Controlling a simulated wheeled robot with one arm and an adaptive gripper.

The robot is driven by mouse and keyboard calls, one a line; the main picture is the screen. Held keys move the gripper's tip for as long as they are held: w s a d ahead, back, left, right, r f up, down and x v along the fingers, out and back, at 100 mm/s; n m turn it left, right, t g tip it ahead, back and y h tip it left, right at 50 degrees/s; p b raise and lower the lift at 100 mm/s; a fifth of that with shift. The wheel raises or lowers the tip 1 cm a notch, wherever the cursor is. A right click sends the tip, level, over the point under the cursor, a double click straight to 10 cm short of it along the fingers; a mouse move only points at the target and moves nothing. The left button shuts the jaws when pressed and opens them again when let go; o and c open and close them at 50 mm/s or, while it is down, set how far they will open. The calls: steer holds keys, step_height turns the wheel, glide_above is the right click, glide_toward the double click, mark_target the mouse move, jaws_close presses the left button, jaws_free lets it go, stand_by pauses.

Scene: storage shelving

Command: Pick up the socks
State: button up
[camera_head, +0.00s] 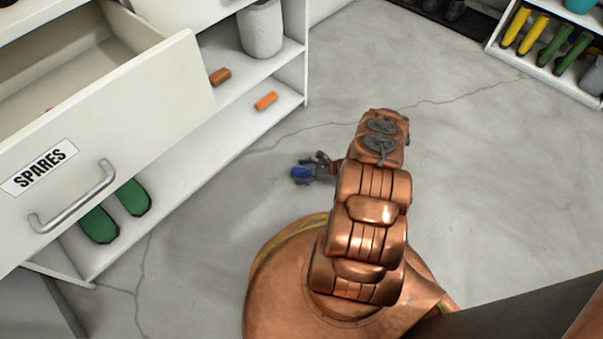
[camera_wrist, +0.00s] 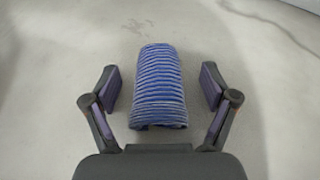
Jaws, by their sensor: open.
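The socks are a rolled bundle with blue and white stripes (camera_wrist: 160,88), lying on the grey floor in the wrist view. In the head view the socks are a small blue shape (camera_head: 301,173) on the floor, right of the shelving. My gripper (camera_wrist: 162,88) is open, with one finger on each side of the socks and a gap on both sides. In the head view my gripper (camera_head: 318,168) is small and partly hidden behind my arm. Whether the fingertips are level with the socks or above them is hard to tell.
A white cabinet stands at left with an open drawer (camera_head: 120,110) labelled SPARES. Its lower shelves hold an orange block (camera_head: 265,101), a grey bin (camera_head: 261,30) and green shoes (camera_head: 115,210). A boot rack (camera_head: 550,40) stands at the far right. The floor around the socks is clear.

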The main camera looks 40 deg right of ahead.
steer(key=c, duration=1.3)
steer(key=shift+o, duration=0.2)
steer(key=shift+r, duration=0.15)
